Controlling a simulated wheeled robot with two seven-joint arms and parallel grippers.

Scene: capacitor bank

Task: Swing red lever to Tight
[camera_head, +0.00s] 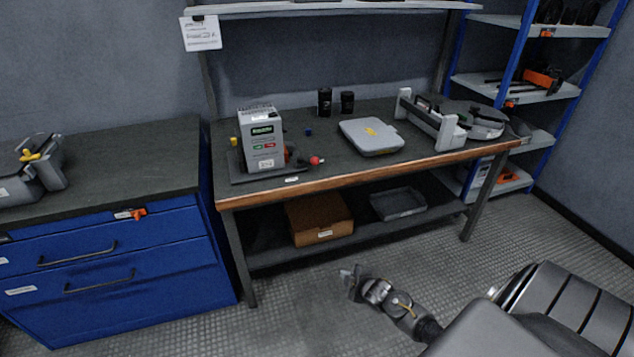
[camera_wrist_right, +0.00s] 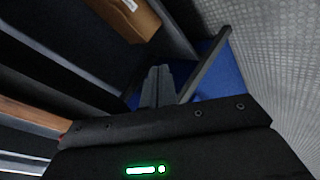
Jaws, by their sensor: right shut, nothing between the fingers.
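The capacitor bank unit (camera_head: 262,140) is a grey box on a dark base plate at the left end of the workbench in the head view. A lever with a red knob (camera_head: 316,160) sticks out at its right side, toward the front edge. The lettering beside it is too small to read. My right gripper (camera_head: 350,276) is shut and empty, low in front of the bench and well apart from the lever. Its fingers (camera_wrist_right: 158,86) also show in the right wrist view, with no lever in sight there. My left gripper is not in view.
The workbench (camera_head: 340,180) has a wooden front edge. A grey case (camera_head: 371,136) and a clamp-like fixture (camera_head: 432,120) stand right of the unit. A cardboard box (camera_head: 320,218) and a grey tray (camera_head: 398,203) lie on the lower shelf. A blue drawer cabinet (camera_head: 110,265) stands left.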

